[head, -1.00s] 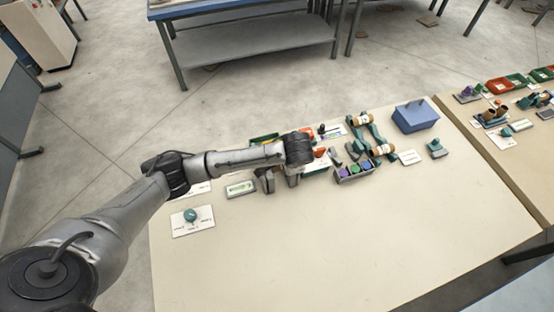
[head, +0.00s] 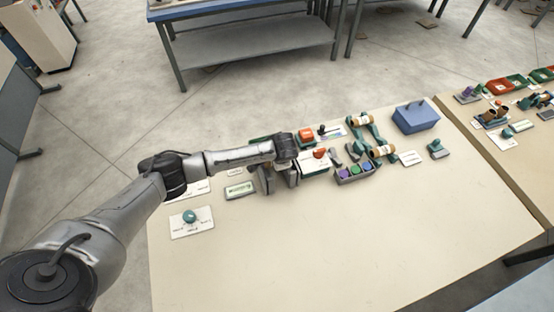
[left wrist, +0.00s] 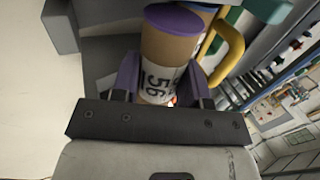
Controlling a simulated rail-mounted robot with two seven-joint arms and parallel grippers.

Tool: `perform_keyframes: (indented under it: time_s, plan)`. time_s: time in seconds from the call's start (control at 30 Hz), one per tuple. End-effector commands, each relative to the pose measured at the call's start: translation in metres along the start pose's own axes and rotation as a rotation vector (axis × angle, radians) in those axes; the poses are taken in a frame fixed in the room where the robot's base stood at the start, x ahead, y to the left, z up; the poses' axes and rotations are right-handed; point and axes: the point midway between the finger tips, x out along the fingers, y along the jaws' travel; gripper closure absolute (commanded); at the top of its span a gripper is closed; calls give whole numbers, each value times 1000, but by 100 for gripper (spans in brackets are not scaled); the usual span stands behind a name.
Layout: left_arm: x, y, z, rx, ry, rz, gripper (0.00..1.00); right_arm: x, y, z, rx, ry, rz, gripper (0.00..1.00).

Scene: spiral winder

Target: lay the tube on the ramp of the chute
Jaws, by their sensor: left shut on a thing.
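My left gripper (head: 279,181) is low over the table, left of centre, with its fingers pointing down. In the left wrist view my left gripper (left wrist: 158,95) has its purple fingers on both sides of a brown cardboard tube (left wrist: 168,45) and is shut on it. The tube has a purple band and a white label reading "56". In the head view my arm and gripper hide this tube. A green part (head: 261,141) shows partly behind my wrist. I cannot single out the chute or its ramp with certainty. My right gripper is not in view.
To the right are a tray of coloured pieces (head: 355,172), teal stands with brown rolls (head: 383,151), and a blue box (head: 415,117). Orange-red knobs stand behind my gripper. A white card with a teal knob (head: 190,217) lies front left. The table's front (head: 330,250) is clear.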

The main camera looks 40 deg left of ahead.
Motion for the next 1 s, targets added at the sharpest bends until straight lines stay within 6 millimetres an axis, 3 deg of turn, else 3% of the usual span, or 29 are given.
perform_keyframes:
  time_s: [0.8,0.83,1.0]
  plan:
    - [13,5,0,0,1,0,81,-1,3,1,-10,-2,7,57]
    - [13,5,0,0,1,0,58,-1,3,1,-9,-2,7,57]
    - [13,5,0,0,1,0,42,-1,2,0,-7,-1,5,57]
